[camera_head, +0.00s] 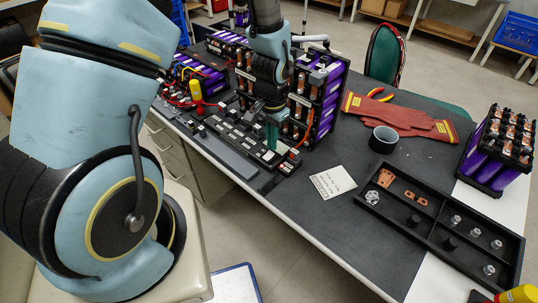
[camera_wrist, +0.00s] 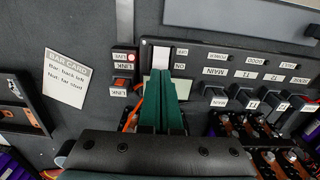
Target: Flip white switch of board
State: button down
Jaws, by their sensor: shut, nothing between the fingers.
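The black board (camera_head: 235,137) lies along the table's left part, in front of the purple battery modules. In the wrist view its labelled panel (camera_wrist: 225,62) carries tags such as MAIN and several black switches. The white switch (camera_wrist: 160,56) is at the panel's left end beside a small label. My gripper (camera_wrist: 164,75) has two green fingers pressed together, with tips at the near edge of the white switch. I cannot tell whether they touch it. In the head view my gripper (camera_head: 271,146) points down over the board's near right end, and the switch is hard to make out.
A small LINK box (camera_wrist: 122,84) with an orange cable stands left of the panel. A printed card (camera_head: 333,181), black tray (camera_head: 433,225), dark mug (camera_head: 383,139) and red gloves (camera_head: 400,116) lie to the right. Purple battery modules (camera_head: 325,95) stand close behind my gripper.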

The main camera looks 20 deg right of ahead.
jog(key=shift+f+b, duration=0.65)
jog(key=shift+f, duration=0.3)
notch_tip(320, 180, up, 7)
jog(key=p, duration=0.5)
jog(key=shift+r+p, duration=0.15)
jog(key=shift+p, duration=0.15)
jog(key=a+r+n, duration=0.5)
jog(key=a+r, duration=0.4)
jog(key=a, duration=0.3)
jog(key=w+a+r+n+t, duration=0.1)
jog(key=a+r+n, duration=0.5)
jog(key=a, duration=0.7)
notch_tip(320, 180, up, 3)
jog(key=shift+w+a+f+t, duration=0.15)
jog(key=shift+t, duration=0.15)
